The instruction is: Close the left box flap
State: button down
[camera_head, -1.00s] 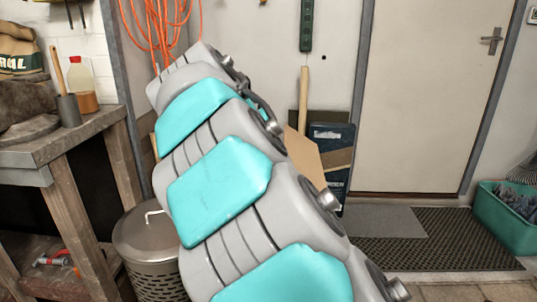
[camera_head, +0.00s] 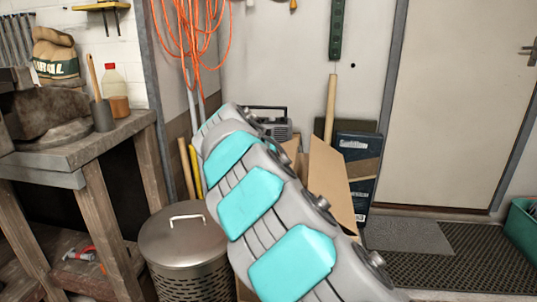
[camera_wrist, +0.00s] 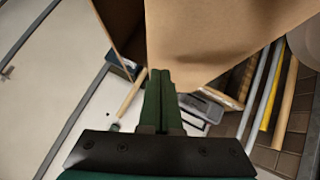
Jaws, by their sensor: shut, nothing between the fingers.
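The cardboard box is mostly hidden behind my arm in the head view. One raised, tilted flap (camera_head: 332,180) shows right of the arm, and a smaller cardboard piece (camera_head: 292,148) shows left of it. In the wrist view, a broad cardboard panel (camera_wrist: 220,35) fills the top, with a darker opening and another cardboard edge to its left. I cannot tell which of these is the left flap. My gripper (camera_wrist: 160,74) is shut and empty, its green fingertips at the panel's lower edge; whether they touch it is unclear. The head view does not show the gripper.
A metal bin (camera_head: 185,245) stands left of my arm, beside a wooden workbench (camera_head: 95,150). A radio (camera_head: 268,122), a dark blue package (camera_head: 358,165) and a wooden handle (camera_head: 330,108) are behind the box. Floor mats (camera_head: 430,255) lie by the door at right.

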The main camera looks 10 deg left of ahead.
jog(key=shift+s+d+f, duration=0.1)
jog(key=shift+d+f, duration=0.25)
jog(key=shift+f, duration=0.45)
jog(key=shift+s+d+f, duration=0.1)
jog(key=shift+d+f, duration=0.25)
jog(key=shift+f, duration=0.45)
jog(key=f+b, duration=0.1)
jog(key=d+f+y+b, duration=0.1)
jog(key=b, duration=0.1)
jog(key=f+m+y+b, duration=0.1)
jog(key=shift+d+f, duration=0.15)
jog(key=shift+d, duration=0.15)
jog(key=shift+d+f+m+y+b, duration=0.3)
jog(key=shift+f+y+b, duration=0.2)
jog(key=shift+f+b, duration=0.25)
jog(key=shift+d+f+m+y+b, duration=0.25)
jog(key=shift+f+y+b, duration=0.25)
jog(key=shift+b, duration=0.3)
